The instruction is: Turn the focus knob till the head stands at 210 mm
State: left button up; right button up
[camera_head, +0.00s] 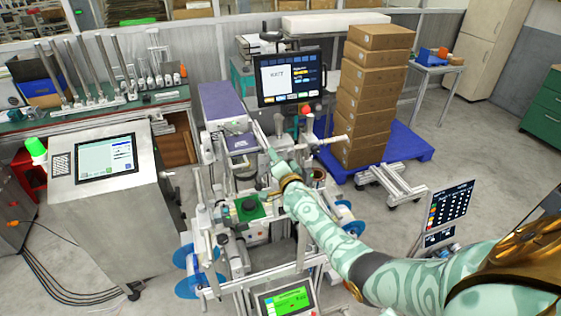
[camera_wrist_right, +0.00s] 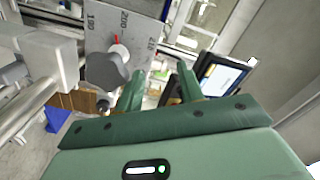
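A grey lobed knob (camera_wrist_right: 106,70) is in the wrist view, in front of a grey scale plate (camera_wrist_right: 138,42) marked 190, 200 and 210. A short red pointer (camera_wrist_right: 117,39) stands close to the 200 mark; its exact reading is too small to tell. My right gripper (camera_wrist_right: 160,76) is open, its two green fingers apart with nothing between them. The knob is left of the fingers, not between them. In the head view my right gripper (camera_head: 270,155) reaches into the middle of the machine (camera_head: 240,180). The knob cannot be made out there. My left gripper is not in view.
A dark monitor (camera_head: 290,77) stands behind the machine; a screen also shows right of the fingers in the wrist view (camera_wrist_right: 222,74). Stacked cartons (camera_head: 367,95) stand on a blue pallet (camera_head: 408,143). A grey console (camera_head: 115,205) is at left. Metal bars crowd the knob's left side.

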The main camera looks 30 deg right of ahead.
jog(key=shift+o, duration=1)
jog(key=shift+s+a+f, duration=0.15)
jog(key=shift+a+f, duration=0.1)
jog(key=shift+f, duration=0.15)
jog(key=shift+s+d+f, duration=0.1)
jog(key=shift+d+f, duration=0.4)
jog(key=shift+a, duration=0.1)
jog(key=shift+w+a+r, duration=0.1)
jog(key=shift+w+a, duration=0.1)
jog(key=shift+w, duration=0.05)
jog(key=shift+r, duration=0.2)
jog(key=shift+d, duration=0.15)
pick_arm(q)
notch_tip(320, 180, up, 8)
jog(key=p, duration=0.8)
pick_arm(e)
jog(key=v, duration=1.9)
jog(key=shift+r, duration=0.15)
